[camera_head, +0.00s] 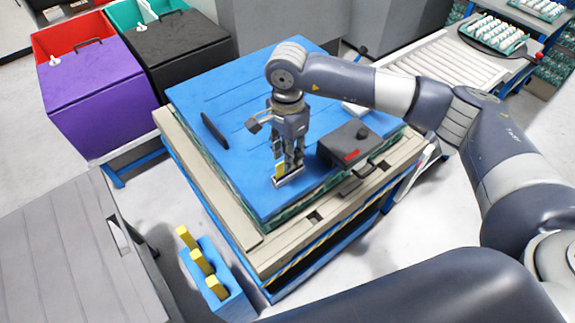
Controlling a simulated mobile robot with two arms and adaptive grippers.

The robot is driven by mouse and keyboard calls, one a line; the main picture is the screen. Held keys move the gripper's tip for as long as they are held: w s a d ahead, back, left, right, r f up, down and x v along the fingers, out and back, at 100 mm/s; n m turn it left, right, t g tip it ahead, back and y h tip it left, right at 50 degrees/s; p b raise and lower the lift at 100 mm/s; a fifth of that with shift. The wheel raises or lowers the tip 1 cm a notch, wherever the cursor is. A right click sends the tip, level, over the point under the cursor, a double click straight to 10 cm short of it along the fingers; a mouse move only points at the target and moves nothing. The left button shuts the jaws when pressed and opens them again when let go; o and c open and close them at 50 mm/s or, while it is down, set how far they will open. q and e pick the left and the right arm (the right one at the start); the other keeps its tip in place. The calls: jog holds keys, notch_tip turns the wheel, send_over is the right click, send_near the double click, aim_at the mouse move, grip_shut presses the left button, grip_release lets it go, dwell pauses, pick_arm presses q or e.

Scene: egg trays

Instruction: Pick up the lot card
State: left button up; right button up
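A small yellow piece (280,170), which looks like the lot card, stands upright in a small grey holder (289,180) near the front corner of the blue tabletop (235,115). My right gripper (291,163) points down directly over the holder, with its fingertips beside the yellow piece in the picture. The fingers hide part of the piece and holder. I cannot tell whether they touch the card or are closed on it. My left gripper is not in view.
A dark flat object (215,131) lies to the left. Purple (97,98) and black (182,50) boxes stand behind.

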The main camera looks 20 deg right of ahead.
jog(key=f+p, duration=0.2)
jog(key=f, duration=0.1)
jog(key=shift+w+f, duration=0.2)
jog(key=shift+f, duration=0.65)
grip_shut()
jog(key=shift+w, duration=0.1)
